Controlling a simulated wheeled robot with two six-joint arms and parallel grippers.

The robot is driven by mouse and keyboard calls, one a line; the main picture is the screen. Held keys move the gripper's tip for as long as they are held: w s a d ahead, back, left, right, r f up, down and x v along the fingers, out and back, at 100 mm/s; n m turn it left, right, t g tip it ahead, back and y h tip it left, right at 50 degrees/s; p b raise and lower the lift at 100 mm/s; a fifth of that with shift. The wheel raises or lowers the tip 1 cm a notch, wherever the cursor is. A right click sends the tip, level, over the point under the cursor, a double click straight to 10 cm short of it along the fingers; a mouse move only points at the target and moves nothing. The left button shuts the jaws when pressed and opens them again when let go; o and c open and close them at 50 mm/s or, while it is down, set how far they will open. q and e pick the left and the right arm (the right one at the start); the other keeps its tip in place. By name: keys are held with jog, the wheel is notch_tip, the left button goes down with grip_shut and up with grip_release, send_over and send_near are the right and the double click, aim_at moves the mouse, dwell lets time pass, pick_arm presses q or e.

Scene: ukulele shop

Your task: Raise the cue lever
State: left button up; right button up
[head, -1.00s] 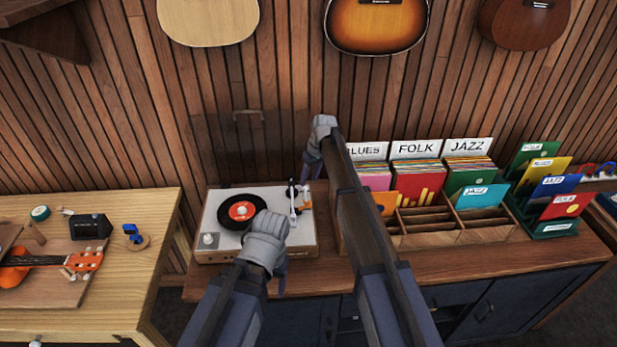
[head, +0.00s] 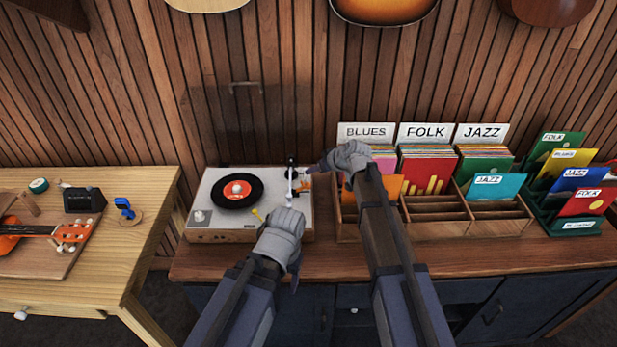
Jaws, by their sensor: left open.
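A pale turntable (head: 212,221) with a wooden front holds a black record (head: 223,200) with a red label. Its tonearm (head: 290,178) stands at the right side of the deck. A small orange part (head: 304,184) sits beside the tonearm, and a small yellow stick-like part (head: 257,214) shows near the front. I cannot tell which is the cue lever. My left gripper (head: 292,252) is open over the deck's front right edge, partly hiding it. My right gripper (head: 318,168) is just right of the tonearm; its fingers point left, and their opening is unclear.
The turntable's clear lid (head: 240,130) stands raised behind the deck. A wooden record bin (head: 437,232) stands close on the right, with a green record rack (head: 575,228) beyond. A table (head: 75,285) with a ukulele stands at left. The counter front is clear.

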jog(key=b+x, duration=0.5)
jog(key=x, duration=0.2)
jog(key=shift+f, duration=0.1)
jog(key=shift+w+a+f, duration=0.2)
jog(key=shift+w, duration=0.05)
jog(key=shift+r, duration=0.1)
grip_shut()
